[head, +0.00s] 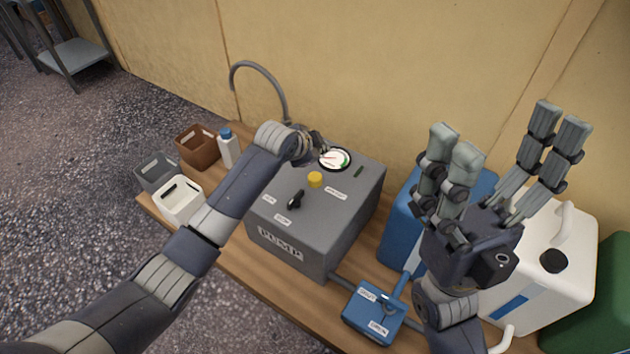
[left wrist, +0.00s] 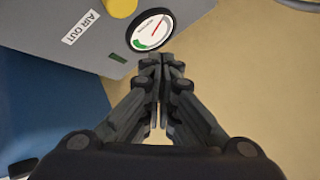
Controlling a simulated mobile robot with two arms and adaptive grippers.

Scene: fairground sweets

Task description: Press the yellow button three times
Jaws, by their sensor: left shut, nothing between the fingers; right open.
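The yellow button (head: 315,180) stands up from the top of the grey pump box (head: 290,265), between a black switch and the round gauge. In the left wrist view the button (left wrist: 122,7) is cut off by the top edge. My left gripper (head: 318,140) is shut and empty, over the back of the box beside the gauge, apart from the button. It also shows in the left wrist view (left wrist: 160,62), with its fingertips together near the gauge. My right gripper (head: 505,150) is open and empty, pointing up above the blue and white containers at the right.
The gauge (head: 335,159) and a black switch (head: 296,200) flank the button. A blue valve box (head: 372,314), a white canister (head: 560,235) and a blue container (head: 397,215) stand right. Small bins (head: 198,148) and a bottle (head: 229,150) stand left. A wall is behind.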

